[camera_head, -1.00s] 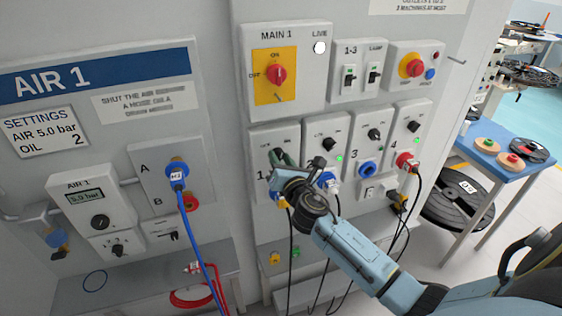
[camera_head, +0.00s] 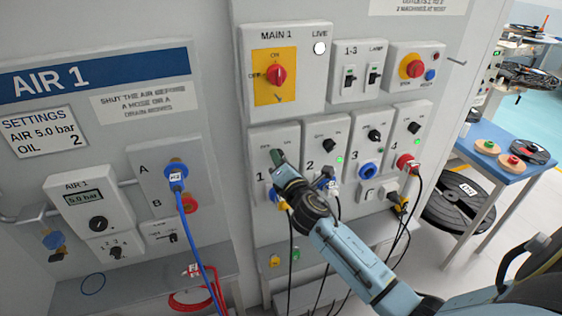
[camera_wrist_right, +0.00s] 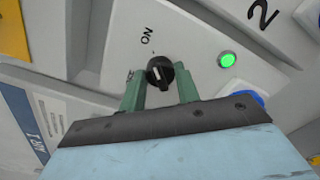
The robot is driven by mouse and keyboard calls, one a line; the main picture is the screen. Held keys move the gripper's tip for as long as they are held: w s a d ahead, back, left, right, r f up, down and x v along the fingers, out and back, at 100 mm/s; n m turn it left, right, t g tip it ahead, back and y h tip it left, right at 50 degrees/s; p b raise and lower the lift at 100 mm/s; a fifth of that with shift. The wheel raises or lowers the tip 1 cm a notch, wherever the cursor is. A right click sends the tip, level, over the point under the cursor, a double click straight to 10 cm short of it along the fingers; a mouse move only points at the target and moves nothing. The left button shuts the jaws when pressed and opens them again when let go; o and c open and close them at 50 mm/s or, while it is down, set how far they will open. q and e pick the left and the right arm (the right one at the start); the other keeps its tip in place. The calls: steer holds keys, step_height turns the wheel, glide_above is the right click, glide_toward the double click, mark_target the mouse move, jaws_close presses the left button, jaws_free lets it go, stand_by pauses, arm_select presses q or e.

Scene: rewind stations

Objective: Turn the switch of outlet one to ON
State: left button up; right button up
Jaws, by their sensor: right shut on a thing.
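The outlet one panel (camera_head: 258,143) is on the wall under the MAIN 1 box, marked 1. My right gripper (camera_head: 277,155) is at its switch, hiding most of it in the head view. In the right wrist view, the black switch knob (camera_wrist_right: 160,72) sits between the two green fingertips of the right gripper (camera_wrist_right: 160,82), which is shut on it. An ON label is above it; a second label is partly hidden by a finger. A green lamp (camera_wrist_right: 227,59) glows on the same panel. I cannot tell where the knob's mark points. My left gripper is not in view.
The outlet two panel (camera_head: 315,135) and outlet three panel (camera_head: 362,128) stand close to the right. Several cables hang below the outlets. The MAIN 1 switch (camera_head: 276,75) is above. The AIR 1 unit (camera_head: 85,200) with a blue hose is at left.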

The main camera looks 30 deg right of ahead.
steer(key=o, duration=1)
steer(key=b+v, duration=0.1)
steer(key=v, duration=1.2)
steer(key=shift+s, duration=0.25)
